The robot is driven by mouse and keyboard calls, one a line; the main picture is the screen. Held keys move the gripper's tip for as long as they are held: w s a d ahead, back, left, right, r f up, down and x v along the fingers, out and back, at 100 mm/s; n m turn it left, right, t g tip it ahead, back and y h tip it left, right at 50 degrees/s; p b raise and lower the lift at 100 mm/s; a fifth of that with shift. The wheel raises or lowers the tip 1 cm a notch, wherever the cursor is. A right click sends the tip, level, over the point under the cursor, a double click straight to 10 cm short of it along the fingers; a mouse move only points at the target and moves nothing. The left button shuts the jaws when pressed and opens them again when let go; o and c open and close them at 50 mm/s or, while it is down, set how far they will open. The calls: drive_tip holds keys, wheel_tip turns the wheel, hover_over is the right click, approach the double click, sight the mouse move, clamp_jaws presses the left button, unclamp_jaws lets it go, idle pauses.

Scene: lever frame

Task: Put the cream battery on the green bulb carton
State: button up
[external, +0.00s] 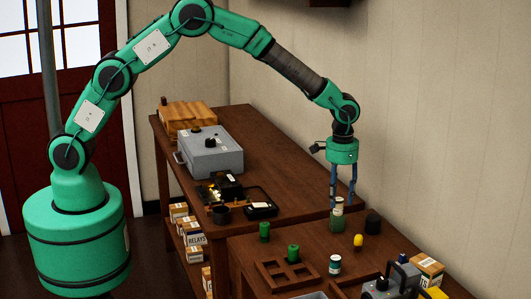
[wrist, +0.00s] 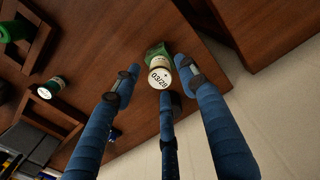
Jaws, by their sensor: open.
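The cream battery (external: 338,204), a small cylinder with a dark band, appears to stand upright on the green bulb carton (external: 337,220) at the table's far side. In the wrist view the battery's pale printed end (wrist: 159,78) faces the camera, and the green carton (wrist: 157,51) shows partly behind it. My gripper (external: 343,200) points down over them. Its blue fingers (wrist: 157,84) are open and spread around the battery, with gaps visible on both sides. Whether the third finger touches the battery is hard to tell.
A similar cream-and-green cylinder (external: 335,265) stands nearer the front. Green cylinders (external: 264,231), a yellow object (external: 358,241) and a dark object (external: 373,222) stand nearby. A wooden divided tray (external: 287,275) lies in front. The wall is close behind.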

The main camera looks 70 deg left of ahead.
wheel_tip(320, 180, up, 9)
drive_tip(key=shift+f+p, duration=0.2)
drive_tip(key=shift+p, duration=0.4)
idle(0.3)
wheel_tip(320, 180, up, 14)
drive_tip(key=f+t, duration=0.1)
hover_over(338, 198)
drive_tip(key=s+a, duration=0.7)
drive_tip(key=s+a+r+t, duration=0.2)
drive_tip(key=s+a+r, duration=0.4)
drive_tip(key=s+r, duration=0.5)
drive_tip(key=s+a+t, duration=0.1)
drive_tip(key=s+a, duration=0.2)
drive_tip(key=s, duration=0.7)
drive_tip(key=s+a, duration=0.3)
drive_tip(key=s, duration=0.7)
drive_tip(key=s+a+t, duration=0.1)
drive_tip(key=s+a, duration=0.2)
drive_tip(key=s, duration=0.7)
drive_tip(key=shift+s+a+r+t, duration=0.3)
drive_tip(key=shift+s+r, duration=0.1)
